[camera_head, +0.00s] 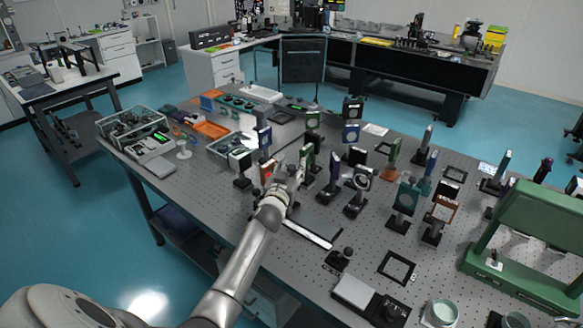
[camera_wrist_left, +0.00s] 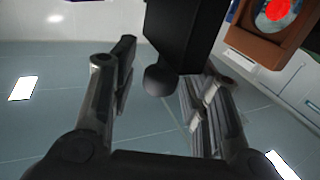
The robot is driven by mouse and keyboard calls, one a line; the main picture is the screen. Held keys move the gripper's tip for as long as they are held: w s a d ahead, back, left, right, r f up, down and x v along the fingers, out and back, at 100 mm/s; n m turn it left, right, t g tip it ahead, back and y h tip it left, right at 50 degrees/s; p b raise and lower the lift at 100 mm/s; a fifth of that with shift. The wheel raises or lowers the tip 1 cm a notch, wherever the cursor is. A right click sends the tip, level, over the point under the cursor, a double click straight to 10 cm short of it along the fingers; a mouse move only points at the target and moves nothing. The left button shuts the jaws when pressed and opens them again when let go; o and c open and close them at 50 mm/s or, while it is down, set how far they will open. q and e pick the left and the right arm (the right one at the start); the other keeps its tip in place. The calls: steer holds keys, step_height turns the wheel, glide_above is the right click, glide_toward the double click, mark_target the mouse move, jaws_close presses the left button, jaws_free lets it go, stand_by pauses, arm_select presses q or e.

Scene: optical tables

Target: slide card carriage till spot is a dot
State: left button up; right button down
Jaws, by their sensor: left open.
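My left gripper (camera_head: 284,186) is over the optical table, among the upright mounts. In the left wrist view its two fingers (camera_wrist_left: 163,100) are apart. A black block with a round dark knob (camera_wrist_left: 160,80) shows between and beyond the fingertips; I cannot tell whether they touch it. I cannot tell for sure that this is the card carriage. At the upper right of that view, a brown mount (camera_wrist_left: 262,45) holds a pale round face with a broad red spot (camera_wrist_left: 278,10), partly cut off by the frame edge. My right gripper is not in view.
Several dark post mounts (camera_head: 356,190) stand close to the right of the gripper. A pale bar (camera_head: 308,234) lies in front, near a small black knobbed base (camera_head: 339,259). A green frame (camera_head: 530,245) stands at the right. Trays (camera_head: 211,130) lie at the left.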

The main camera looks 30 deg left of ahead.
arm_select(q)
jaws_close()
steer(key=d, duration=0.3)
steer(key=shift+s+d, duration=0.15)
steer(key=shift+d, duration=0.05)
steer(key=shift+c, duration=2.2)
jaws_free()
steer(key=shift+a, duration=0.1)
steer(key=o, duration=0.4)
steer(key=shift+a, duration=0.2)
steer(key=shift+o, duration=0.2)
steer(key=shift+d, duration=0.15)
